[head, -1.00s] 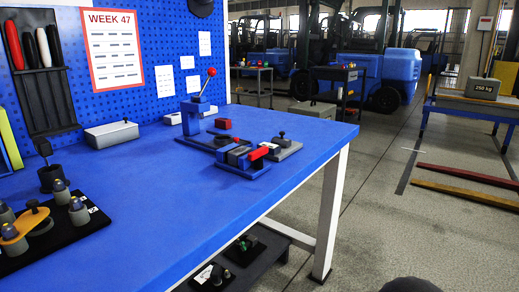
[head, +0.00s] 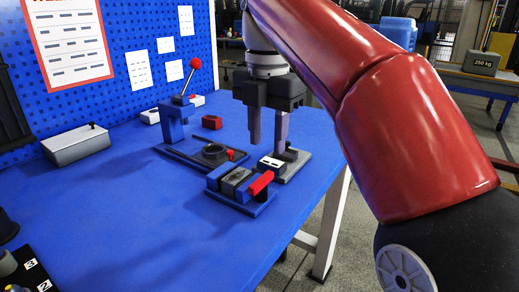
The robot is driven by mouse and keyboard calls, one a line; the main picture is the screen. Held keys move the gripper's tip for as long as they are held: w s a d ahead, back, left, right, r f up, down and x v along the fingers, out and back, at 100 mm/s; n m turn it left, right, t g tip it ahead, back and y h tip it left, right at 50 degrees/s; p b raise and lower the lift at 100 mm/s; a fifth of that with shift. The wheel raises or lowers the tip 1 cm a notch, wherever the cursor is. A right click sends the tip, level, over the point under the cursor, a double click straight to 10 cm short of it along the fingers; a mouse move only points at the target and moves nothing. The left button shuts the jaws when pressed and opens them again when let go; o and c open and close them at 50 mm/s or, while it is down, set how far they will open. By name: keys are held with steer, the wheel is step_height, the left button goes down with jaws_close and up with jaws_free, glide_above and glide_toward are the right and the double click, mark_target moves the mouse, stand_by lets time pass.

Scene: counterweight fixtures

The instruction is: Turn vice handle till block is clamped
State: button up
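The vice (head: 222,194) is a small blue fixture on the blue bench, right of the picture's middle-left. A dark grey block (head: 237,179) sits between its jaws; I cannot tell whether the jaws touch it on both sides. The red handle (head: 261,184) sticks out at the vice's right end, tilted up to the right. My gripper (head: 267,147) points straight down just behind and above the handle. Its two fingers are apart with nothing between them. It appears not to touch the handle.
A grey plate with a black knob (head: 291,168) lies close behind the vice, near the fingertips. A lever press (head: 173,124) with a red ball and a red block (head: 212,122) stand farther back. A grey box (head: 76,146) is left.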

mark_target(265, 175)
steer(key=shift+w+a+r+n, duration=0.1)
steer(key=shift+w+r+n, duration=0.05)
steer(key=shift+w+n, duration=0.15)
steer(key=shift+f, duration=0.25)
steer(key=shift+s+f, duration=0.1)
steer(key=shift+f, duration=3.45)
jaws_close()
